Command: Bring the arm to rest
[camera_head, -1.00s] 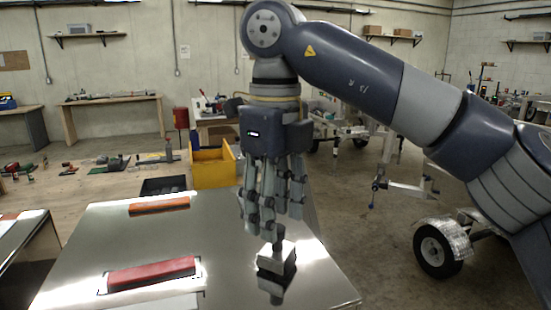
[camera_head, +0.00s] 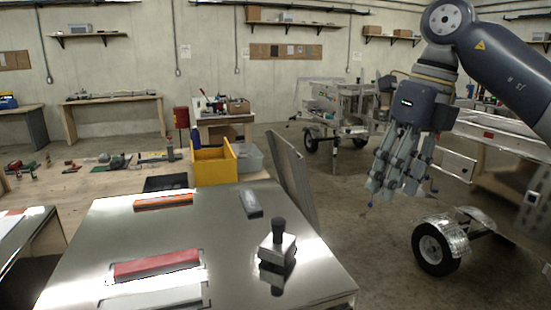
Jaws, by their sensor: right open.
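My right arm reaches in from the upper right. Its gripper (camera_head: 398,190) hangs fingers-down to the right of the metal table (camera_head: 215,235), over the open floor. The fingers are apart and hold nothing. A small metal block with a dark knob (camera_head: 277,248) stands upright on the table near its right front corner, clear of the gripper. My left gripper does not show.
On the table lie a red bar (camera_head: 155,265), an orange bar (camera_head: 163,201) and a grey bar (camera_head: 251,204). A yellow bin (camera_head: 213,165) stands behind it. A trailer wheel with a silver fender (camera_head: 435,247) is below right of the gripper. Trailers fill the right background.

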